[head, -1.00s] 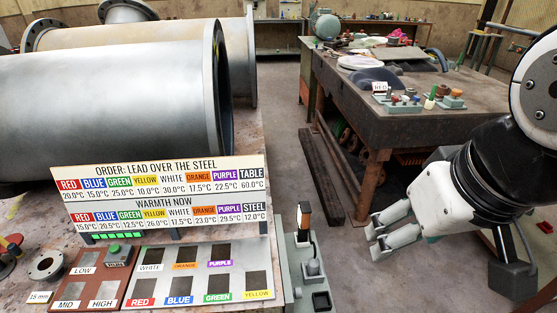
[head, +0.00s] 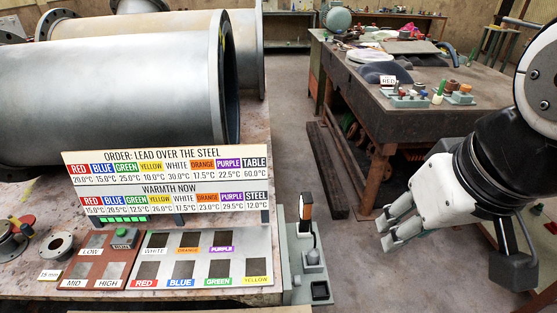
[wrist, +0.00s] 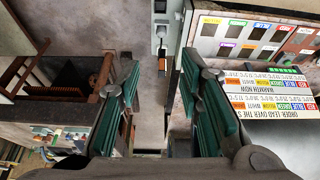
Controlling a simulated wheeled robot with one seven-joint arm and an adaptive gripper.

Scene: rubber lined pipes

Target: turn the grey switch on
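A narrow grey unit (head: 297,252) runs along the right edge of the left table in the head view. It carries an upright black lever-like piece with an orange and white face (head: 306,208), a small grey knob-like part (head: 312,257) and a dark square recess (head: 320,291). I cannot tell for sure which part is the grey switch, or its state. My gripper (head: 384,232) is in the air to the right of this unit, over the aisle, apart from it. In the wrist view its green-padded fingers (wrist: 160,95) are spread, with nothing between them.
A sign board (head: 167,190) stands on the left table behind a red-brown panel (head: 97,262) and a light panel (head: 205,268) with colour labels. Large steel pipes (head: 110,95) lie behind. A cluttered workbench (head: 400,105) stands at the back right.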

